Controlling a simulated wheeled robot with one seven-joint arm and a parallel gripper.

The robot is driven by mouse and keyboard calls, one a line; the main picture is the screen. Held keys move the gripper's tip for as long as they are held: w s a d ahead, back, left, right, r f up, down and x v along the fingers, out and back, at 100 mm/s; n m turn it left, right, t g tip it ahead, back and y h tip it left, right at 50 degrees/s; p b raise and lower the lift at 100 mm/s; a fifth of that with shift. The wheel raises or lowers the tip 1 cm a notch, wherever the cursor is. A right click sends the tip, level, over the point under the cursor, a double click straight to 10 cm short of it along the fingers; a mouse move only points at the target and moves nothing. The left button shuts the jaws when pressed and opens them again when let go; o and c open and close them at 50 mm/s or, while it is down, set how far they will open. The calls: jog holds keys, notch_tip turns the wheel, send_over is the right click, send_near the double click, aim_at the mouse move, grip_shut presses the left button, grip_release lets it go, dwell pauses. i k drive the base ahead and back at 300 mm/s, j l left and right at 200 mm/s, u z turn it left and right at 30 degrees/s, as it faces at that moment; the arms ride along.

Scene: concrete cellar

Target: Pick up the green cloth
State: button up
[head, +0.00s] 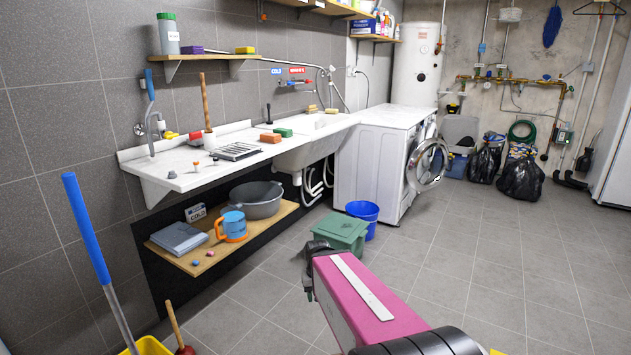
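I cannot make out anything that is clearly a green cloth. A small green block (283,132), perhaps a sponge or folded cloth, lies on the white counter beside a reddish-brown block (270,138). A green lidded box (341,234) stands on the floor beyond my arm. A folded grey-blue cloth-like item (180,238) lies on the low wooden shelf. My pink arm reaches up from the bottom of the picture. Dark parts of my gripper (313,252) show at its far end, just left of the green box; its fingers are mostly hidden.
The white counter (190,178) with a sink runs along the left wall. Below it, the low shelf (208,262) holds a grey basin and a blue-and-orange mug. A blue bucket (362,214) and a washing machine with its door (429,163) open stand behind.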

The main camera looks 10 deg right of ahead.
aim_at(285, 133)
jog(key=i+l, duration=0.45)
jog(key=i+l+z, duration=0.1)
jog(key=i+l, duration=0.35)
jog(key=l, duration=0.25)
